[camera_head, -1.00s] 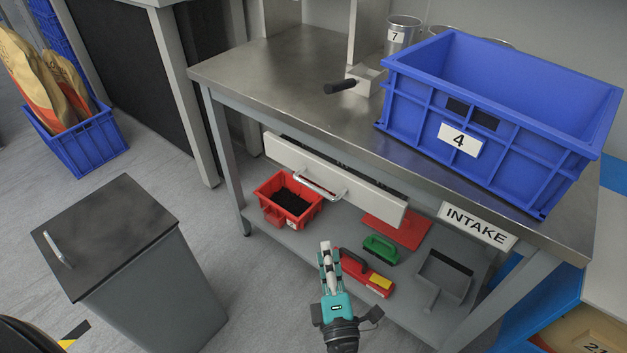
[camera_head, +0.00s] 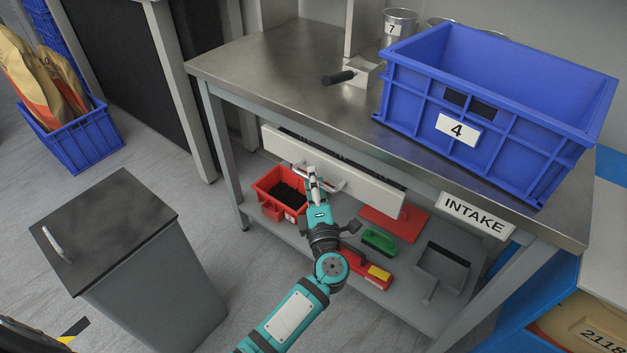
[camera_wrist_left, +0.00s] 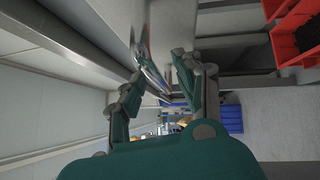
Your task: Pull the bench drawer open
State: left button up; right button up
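The bench drawer has a white front (camera_head: 370,193) under the steel benchtop. It stands slightly out, with a dark gap behind its top edge. Its silver bar handle (camera_head: 335,184) is partly hidden by my left gripper (camera_head: 313,174), which reaches it from the front. In the left wrist view the two fingers of my left gripper (camera_wrist_left: 156,75) are apart, and the handle (camera_wrist_left: 151,62) shows between them. I cannot tell if either finger touches it. My right gripper is in neither view.
The lower shelf holds a red bin (camera_head: 280,190), a green-handled brush (camera_head: 379,241) and a grey dustpan (camera_head: 440,270). A blue crate (camera_head: 490,150) marked 4 stands on the bench (camera_head: 270,75). A grey waste bin (camera_head: 110,230) stands at left; floor shows between.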

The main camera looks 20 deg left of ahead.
pick_arm(q)
jog(key=shift+w+a, duration=0.1)
jog(key=shift+w, duration=0.1)
grip_shut()
jog(key=shift+r, duration=0.1)
